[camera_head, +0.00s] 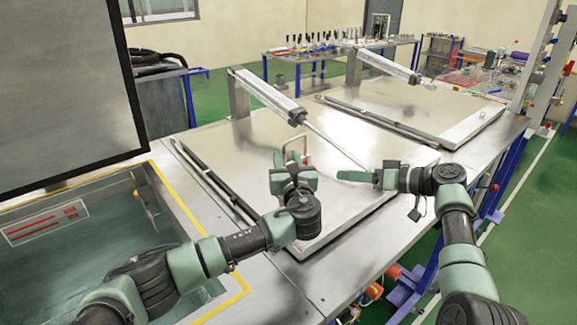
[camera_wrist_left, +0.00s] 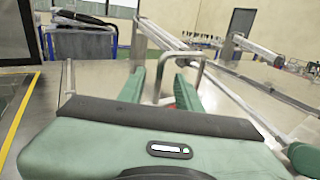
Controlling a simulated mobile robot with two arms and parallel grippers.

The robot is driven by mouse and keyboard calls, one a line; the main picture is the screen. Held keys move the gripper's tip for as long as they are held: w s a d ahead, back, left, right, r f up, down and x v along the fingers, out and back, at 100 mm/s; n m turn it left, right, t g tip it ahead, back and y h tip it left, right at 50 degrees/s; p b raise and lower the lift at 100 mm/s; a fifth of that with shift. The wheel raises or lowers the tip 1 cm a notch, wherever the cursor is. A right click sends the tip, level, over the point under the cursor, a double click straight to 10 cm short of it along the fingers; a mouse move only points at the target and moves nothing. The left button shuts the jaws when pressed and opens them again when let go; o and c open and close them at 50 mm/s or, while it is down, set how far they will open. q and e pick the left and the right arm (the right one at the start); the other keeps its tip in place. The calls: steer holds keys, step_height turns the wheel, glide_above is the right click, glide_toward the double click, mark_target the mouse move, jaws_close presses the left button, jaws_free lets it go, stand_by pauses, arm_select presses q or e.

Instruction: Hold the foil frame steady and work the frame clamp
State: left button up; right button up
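A bent metal handle (camera_head: 294,148) stands on the near steel lid (camera_head: 345,135). My left gripper (camera_head: 292,170) is at the handle with its fingers apart. In the left wrist view the handle (camera_wrist_left: 181,55) rises between and behind the two green fingers (camera_wrist_left: 160,92), and whether they touch it is unclear. My right gripper (camera_head: 362,176) is by the lower end of a thin rod (camera_head: 335,145) from a pneumatic cylinder (camera_head: 268,96). Its finger gap is not clear, nor any contact with the rod. I cannot pick out a foil frame or frame clamp for certain.
A second lid (camera_head: 430,110) with its own cylinder (camera_head: 388,66) lies farther back. A dark upright panel (camera_head: 60,90) stands at left above an open, yellow-edged pit (camera_head: 75,240). Black bars (camera_head: 215,185) run along the near lid's left side. A tool bench (camera_head: 335,50) is behind.

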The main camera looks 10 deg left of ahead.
arm_select(q)
steer(key=shift+w+a, duration=0.1)
steer(key=shift+w, duration=0.2)
jaws_close()
stand_by(1.2)
arm_select(e)
steer(key=shift+d+r, duration=0.1)
steer(key=shift+r, duration=0.1)
steer(key=c, duration=0.7)
steer(key=shift+n+t+h, duration=0.5)
steer(key=shift+n+h, duration=0.1)
steer(key=shift+h, duration=0.3)
steer(key=r, duration=0.2)
steer(key=d+r, duration=0.1)
steer(key=r, duration=0.1)
steer(key=shift+w, duration=0.4)
jaws_close()
steer(key=shift+n+t+h, duration=0.3)
steer(key=shift+n+h, duration=0.2)
steer(key=shift+n, duration=0.4)
steer(key=s+a+r, duration=0.2)
steer(key=a+r, duration=0.1)
steer(key=shift+s+a+r, duration=0.15)
steer(key=shift+s+r, duration=0.1)
steer(key=shift+r, duration=0.05)
